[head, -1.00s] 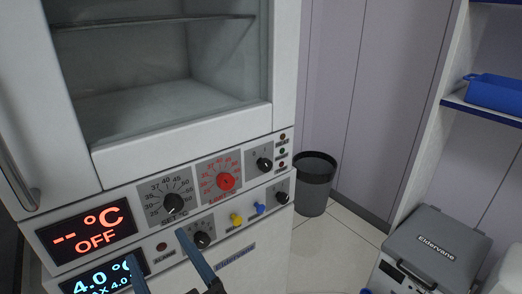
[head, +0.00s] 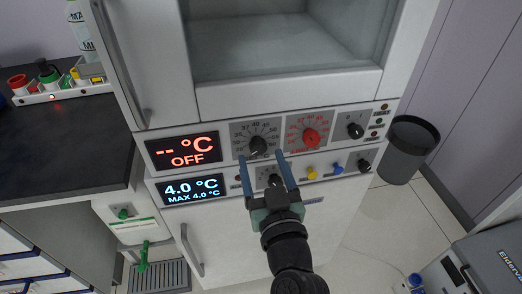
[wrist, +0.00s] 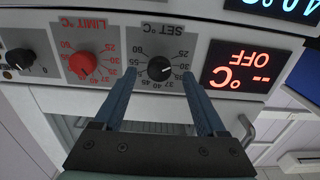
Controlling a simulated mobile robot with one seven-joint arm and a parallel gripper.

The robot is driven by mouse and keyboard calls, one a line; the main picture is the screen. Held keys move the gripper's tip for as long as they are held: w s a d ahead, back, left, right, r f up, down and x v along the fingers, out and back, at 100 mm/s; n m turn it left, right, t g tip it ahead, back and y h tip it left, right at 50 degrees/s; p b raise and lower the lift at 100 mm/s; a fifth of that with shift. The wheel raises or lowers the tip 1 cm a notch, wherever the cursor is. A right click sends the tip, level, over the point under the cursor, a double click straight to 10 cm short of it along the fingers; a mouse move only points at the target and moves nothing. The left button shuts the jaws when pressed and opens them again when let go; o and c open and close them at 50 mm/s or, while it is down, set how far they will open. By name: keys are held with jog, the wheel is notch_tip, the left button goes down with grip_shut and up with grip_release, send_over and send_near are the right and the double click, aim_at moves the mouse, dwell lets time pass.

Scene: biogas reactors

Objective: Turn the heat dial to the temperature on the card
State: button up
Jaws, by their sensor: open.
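The black SET °C heat dial (head: 258,145) is on the white cabinet's front panel, ringed by a printed scale. In the wrist view the dial (wrist: 159,68) shows upside down, between my fingertips. My gripper (head: 263,159) is open, with its two blue fingers reaching toward the dial from below in the head view. In the wrist view my gripper (wrist: 159,75) has one finger on each side of the dial; I cannot tell whether they touch it. The display (head: 182,151) reads "-- °C OFF". No temperature card is recognisable in either view.
The red LIMIT dial (head: 311,137) and a black 0/1 knob (head: 355,130) are right of the heat dial. A second display (head: 192,189) reads 4.0 °C. Yellow (head: 311,173) and blue (head: 337,168) knobs lie below. A dark counter (head: 60,150) is at left, a bin (head: 408,150) at right.

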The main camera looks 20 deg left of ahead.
jog(key=shift+x, duration=1.15)
grip_shut()
